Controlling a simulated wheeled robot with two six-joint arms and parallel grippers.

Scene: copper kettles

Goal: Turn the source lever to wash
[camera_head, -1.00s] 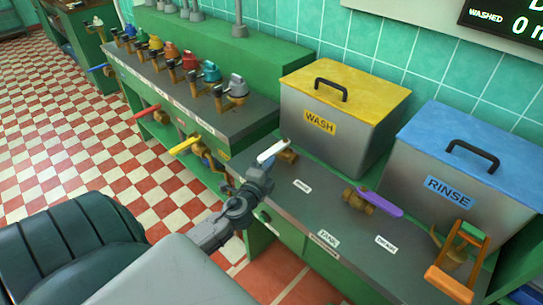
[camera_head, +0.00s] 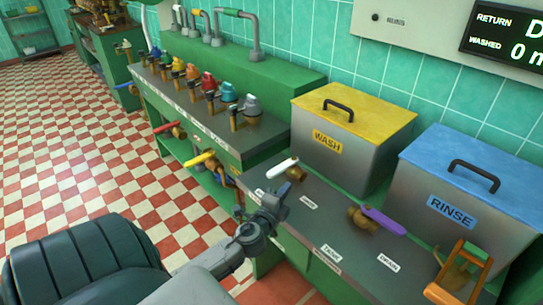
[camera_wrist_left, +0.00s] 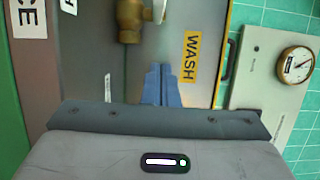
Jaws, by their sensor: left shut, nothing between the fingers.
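A white lever (camera_head: 282,167) sits on a brass valve (camera_head: 297,174) on the grey bench in front of the yellow-lidded WASH tank (camera_head: 340,150). The lever slants from the valve down to the left. The brass valve also shows at the top of the left wrist view (camera_wrist_left: 130,18), with a sliver of white beside it. My left gripper (camera_head: 284,190) is just in front of the lever, apart from it as far as I can tell. Its blue fingertips (camera_wrist_left: 161,84) are shut with nothing between them. My right gripper is not in view.
A purple lever (camera_head: 383,220) sits on the bench to the right, before the blue-lidded RINSE tank (camera_head: 462,200). An orange-handled stand (camera_head: 460,275) is at the bench's right end. Small valves line the counter (camera_head: 190,105) at left. A gauge (camera_wrist_left: 296,64) is on the wall panel.

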